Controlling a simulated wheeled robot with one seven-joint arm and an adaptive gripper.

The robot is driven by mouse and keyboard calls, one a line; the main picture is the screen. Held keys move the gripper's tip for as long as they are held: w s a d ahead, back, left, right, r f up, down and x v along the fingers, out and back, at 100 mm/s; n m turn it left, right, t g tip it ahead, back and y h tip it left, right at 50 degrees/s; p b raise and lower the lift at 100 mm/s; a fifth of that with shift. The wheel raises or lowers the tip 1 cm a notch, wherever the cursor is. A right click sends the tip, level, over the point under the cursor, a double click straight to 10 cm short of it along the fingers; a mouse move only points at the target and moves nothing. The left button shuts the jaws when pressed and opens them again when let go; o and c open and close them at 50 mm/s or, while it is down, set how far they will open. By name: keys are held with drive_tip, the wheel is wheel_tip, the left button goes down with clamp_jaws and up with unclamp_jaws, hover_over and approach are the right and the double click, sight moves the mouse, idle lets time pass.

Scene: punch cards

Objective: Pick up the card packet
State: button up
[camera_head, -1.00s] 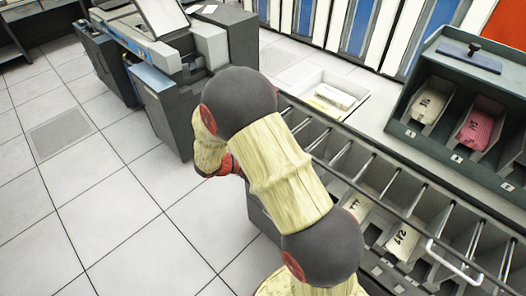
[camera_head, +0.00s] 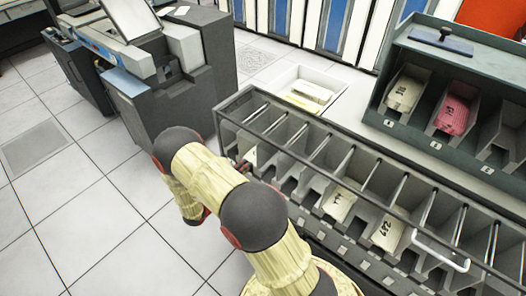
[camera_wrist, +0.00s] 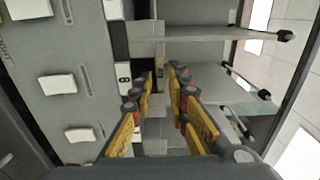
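My gripper (camera_wrist: 160,82) is open in the wrist view, its two yellow-padded fingers apart and pointing into a grey slotted rack. I cannot make out a packet held between them. In the head view my arm reaches to the rack's left end, and the gripper is mostly hidden there. A pale packet (camera_head: 251,157) partly shows in a slot close to it. Two more cream packets, one (camera_head: 340,203) near the middle and one (camera_head: 388,232) further right, lie in slots of the rack (camera_head: 320,140). The frames do not show which packet is meant.
A white tray (camera_head: 283,83) with a pale packet (camera_head: 312,92) sits behind the rack. A dark green cubby unit (camera_head: 400,130) at right holds a cream packet (camera_head: 405,95) and a pink one (camera_head: 452,115). A grey machine (camera_head: 165,100) stands at left. The floor at lower left is clear.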

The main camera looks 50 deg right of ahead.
sight(254, 159)
drive_tip(key=d, duration=0.3)
drive_tip(key=d+b, duration=0.1)
drive_tip(key=d, duration=0.2)
drive_tip(key=shift+w, duration=0.2)
drive_tip(key=shift+c, duration=1.3)
clamp_jaws()
drive_tip(key=shift+a, duration=0.1)
